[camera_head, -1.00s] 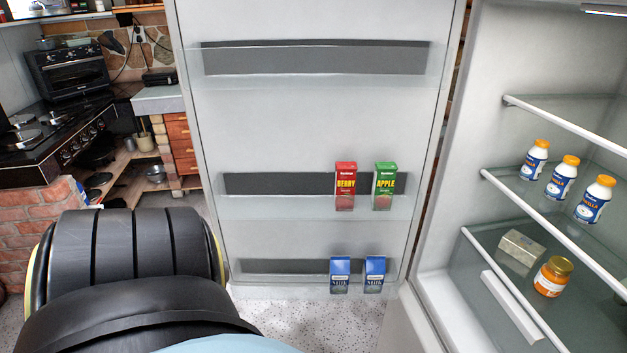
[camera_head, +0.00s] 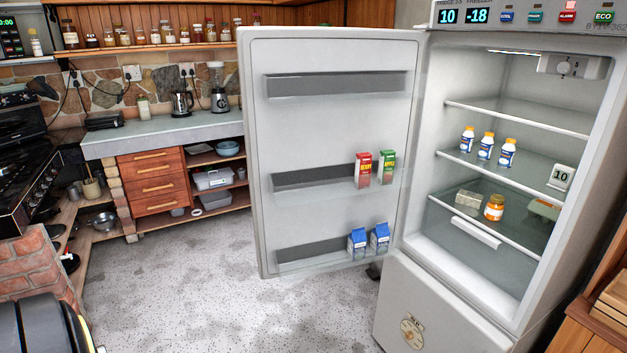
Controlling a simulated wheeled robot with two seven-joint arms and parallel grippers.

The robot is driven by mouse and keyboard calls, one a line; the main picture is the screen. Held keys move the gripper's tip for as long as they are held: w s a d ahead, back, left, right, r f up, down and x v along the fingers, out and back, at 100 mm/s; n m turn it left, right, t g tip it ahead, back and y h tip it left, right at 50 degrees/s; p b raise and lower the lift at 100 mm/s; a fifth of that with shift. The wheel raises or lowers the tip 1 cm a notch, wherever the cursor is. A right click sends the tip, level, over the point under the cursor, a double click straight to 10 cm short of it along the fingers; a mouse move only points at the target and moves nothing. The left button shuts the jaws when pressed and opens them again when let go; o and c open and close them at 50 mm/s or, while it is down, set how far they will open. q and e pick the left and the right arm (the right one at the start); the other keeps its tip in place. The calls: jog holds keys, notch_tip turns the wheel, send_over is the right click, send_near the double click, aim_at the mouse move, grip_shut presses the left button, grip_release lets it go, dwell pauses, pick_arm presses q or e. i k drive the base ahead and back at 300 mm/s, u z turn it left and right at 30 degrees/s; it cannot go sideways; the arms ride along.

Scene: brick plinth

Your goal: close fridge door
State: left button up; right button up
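The white fridge door (camera_head: 335,130) stands wide open, hinged on its right side at the fridge (camera_head: 430,225). Its inner face shows, with a red carton (camera_head: 363,170) and a green carton (camera_head: 387,168) on the middle shelf and two blue cartons (camera_head: 357,243) on the bottom shelf. Inside the fridge are several white bottles (camera_head: 486,146), an orange jar (camera_head: 494,208) and a small block (camera_head: 467,199) on glass shelves. A dark part of my arm shows at the bottom left, well apart from the door. Neither gripper is in view.
A stove (camera_head: 22,165) and brick plinth (camera_head: 38,262) stand at the left. A counter with wooden drawers (camera_head: 153,187) is behind the door. The speckled floor (camera_head: 215,300) before the door is clear. A wooden crate (camera_head: 610,300) is at the lower right.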

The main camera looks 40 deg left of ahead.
aim_at(314, 99)
jog(key=u, duration=2.45)
jog(key=i, duration=4.4)
jog(key=z, duration=4.1)
jog(key=i, duration=0.55)
